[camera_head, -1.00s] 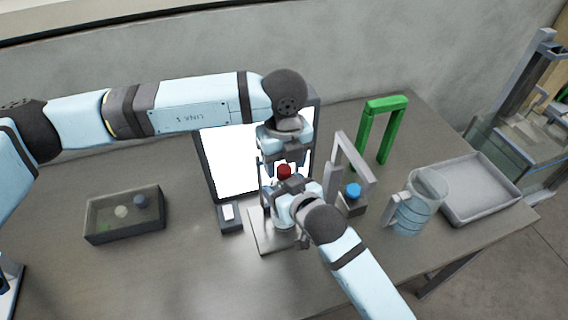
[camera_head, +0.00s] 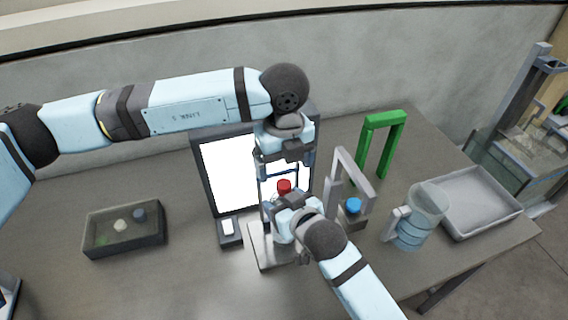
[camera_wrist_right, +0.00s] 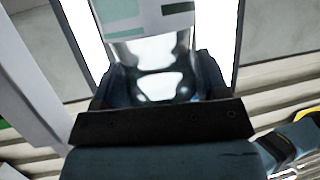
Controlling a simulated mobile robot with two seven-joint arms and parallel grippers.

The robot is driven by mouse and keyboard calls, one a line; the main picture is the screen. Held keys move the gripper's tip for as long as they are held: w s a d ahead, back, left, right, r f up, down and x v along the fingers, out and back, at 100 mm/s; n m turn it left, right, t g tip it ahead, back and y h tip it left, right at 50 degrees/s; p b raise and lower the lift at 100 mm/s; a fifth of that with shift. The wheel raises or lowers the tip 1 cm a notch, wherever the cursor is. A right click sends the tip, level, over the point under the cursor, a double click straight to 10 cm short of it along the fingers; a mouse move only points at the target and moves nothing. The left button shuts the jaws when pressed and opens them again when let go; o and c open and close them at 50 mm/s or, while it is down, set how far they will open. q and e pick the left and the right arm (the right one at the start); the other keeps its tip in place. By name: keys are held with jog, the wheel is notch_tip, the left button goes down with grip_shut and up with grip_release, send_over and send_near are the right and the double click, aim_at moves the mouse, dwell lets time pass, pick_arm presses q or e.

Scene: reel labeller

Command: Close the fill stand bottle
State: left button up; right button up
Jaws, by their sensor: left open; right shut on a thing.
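A clear bottle (camera_wrist_right: 155,70) with a white and green label stands in the right wrist view, with my right gripper (camera_wrist_right: 160,90) shut around its body. In the head view my right gripper (camera_head: 290,207) is at the bottle, which it mostly hides. A red cap (camera_head: 284,186) shows at the bottle's top; whether it is fully seated I cannot tell. My left gripper (camera_head: 284,178) points down from above, open, with its fingers on either side of and above the cap. The bottle is over a pale stand plate (camera_head: 262,248).
A bright panel (camera_head: 225,175) stands behind the grippers. To the right are a grey arch (camera_head: 352,170), a blue-capped bottle (camera_head: 353,205), a green arch (camera_head: 385,118), a clear jug (camera_head: 420,215) and a grey tray (camera_head: 480,205). A dark bin (camera_head: 125,245) with small items is left.

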pick_arm(q)
notch_tip(320, 180, up, 11)
jog(key=shift+r, duration=0.2)
pick_arm(e)
jog(key=o, duration=1.8)
pick_arm(q)
jog(key=shift+f+b, duration=0.3)
jog(key=shift+f, duration=0.05)
pick_arm(e)
jog(key=v, duration=1.4)
jog(key=shift+d, duration=0.1)
